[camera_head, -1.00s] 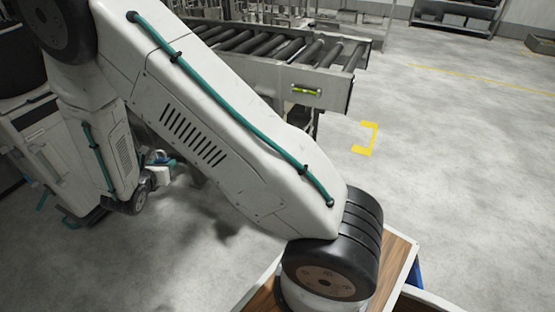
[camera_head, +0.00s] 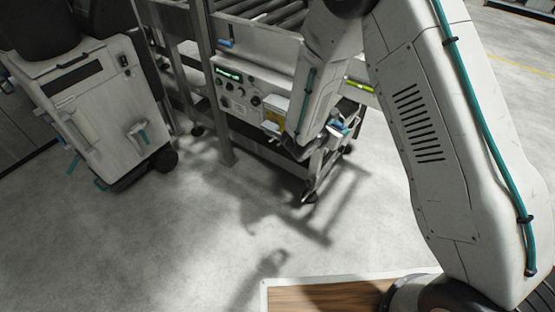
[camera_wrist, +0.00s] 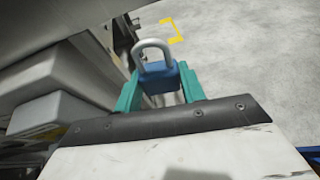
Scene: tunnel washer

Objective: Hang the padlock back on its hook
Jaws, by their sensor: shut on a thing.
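The padlock (camera_wrist: 160,80) has a blue body and a silver shackle. In the wrist view it stands between the teal fingers of my gripper (camera_wrist: 158,88), with its shackle pointing away from my wrist. My gripper is shut on the padlock's body, and the shackle is free of the fingers. In the head view my forearm hangs down in front of the control box (camera_head: 240,95), and the padlock cannot be told apart there. I cannot make out the hook in either view.
A roller conveyor (camera_head: 262,12) on metal legs stands behind the control box, which has a lit green display and dark knobs. A white wheeled cart (camera_head: 95,105) stands to the left. The grey floor (camera_head: 150,240) in front is clear.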

